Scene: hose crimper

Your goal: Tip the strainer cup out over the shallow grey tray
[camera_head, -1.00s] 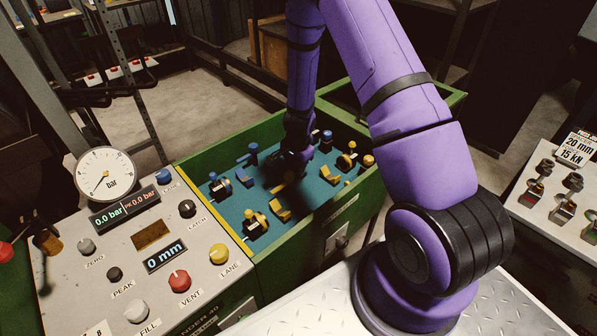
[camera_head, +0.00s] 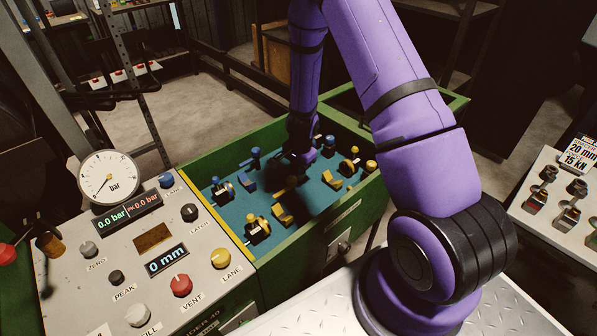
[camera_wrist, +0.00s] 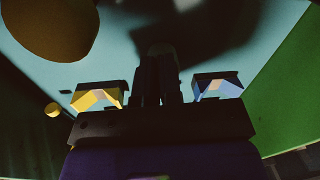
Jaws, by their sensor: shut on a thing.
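My gripper (camera_head: 290,172) is low over the teal bed of the green box, in deep shadow. In the wrist view its dark fingers (camera_wrist: 157,85) are close together, shut on a dark thing too shadowed to make out. I cannot recognise a strainer cup in either view. No shallow grey tray can be made out either. Beyond the fingers is the teal bed (camera_wrist: 115,52), with a yellow block (camera_wrist: 98,97) at left and a blue block (camera_wrist: 219,88) at right.
Several yellow and blue fittings stand on the teal bed around my gripper. The green box wall (camera_head: 222,150) rises around it. A control panel (camera_head: 215,290) with knobs and a gauge (camera_head: 109,177) is at left. A light rack (camera_head: 545,205) of metal parts is at right.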

